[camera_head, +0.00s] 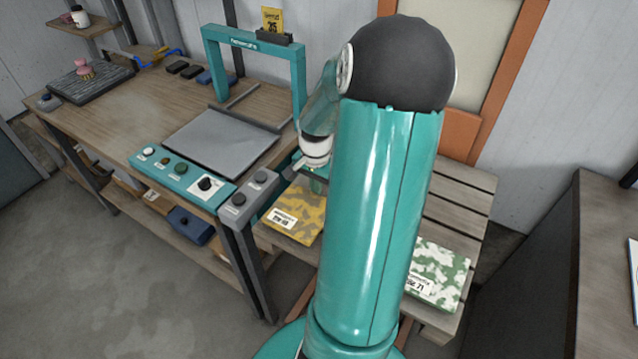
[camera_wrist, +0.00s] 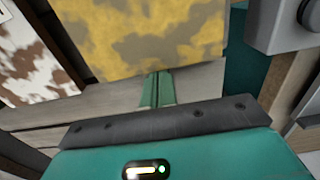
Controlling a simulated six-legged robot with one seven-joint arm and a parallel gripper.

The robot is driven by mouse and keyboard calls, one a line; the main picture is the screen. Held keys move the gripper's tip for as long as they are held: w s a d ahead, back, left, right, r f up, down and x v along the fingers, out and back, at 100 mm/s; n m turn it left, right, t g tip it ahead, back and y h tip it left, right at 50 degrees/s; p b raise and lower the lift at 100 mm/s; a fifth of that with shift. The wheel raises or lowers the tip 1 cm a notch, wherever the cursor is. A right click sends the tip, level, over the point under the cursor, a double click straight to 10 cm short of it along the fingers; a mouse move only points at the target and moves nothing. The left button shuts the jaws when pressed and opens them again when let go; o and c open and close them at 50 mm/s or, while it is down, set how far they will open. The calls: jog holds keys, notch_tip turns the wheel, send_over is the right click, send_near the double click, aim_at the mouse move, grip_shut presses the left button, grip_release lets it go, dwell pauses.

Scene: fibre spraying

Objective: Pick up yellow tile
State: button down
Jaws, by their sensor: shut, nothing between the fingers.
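The yellow tile (camera_head: 298,212) has a grey-brown camouflage pattern and a white label. It lies on a slatted wooden table (camera_head: 458,212), partly hidden by my arm. My gripper (camera_head: 318,186) is over the tile's far part in the head view. In the wrist view the yellow tile (camera_wrist: 150,38) fills the upper middle. My green gripper fingers (camera_wrist: 157,76) are together and empty, with their tips at the tile's near edge. I cannot tell whether they touch it.
A brown-and-white tile (camera_wrist: 32,58) lies left in the wrist view. A green-and-white tile (camera_head: 440,272) lies right of my arm. The workbench (camera_head: 120,112) with a grey plate (camera_head: 222,142) and a grey button box (camera_head: 250,200) stands close on the left.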

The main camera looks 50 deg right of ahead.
aim_at(303, 207)
jog(key=a, duration=0.6)
jog(key=shift+s+a, duration=0.25)
jog(key=shift+s, duration=0.1)
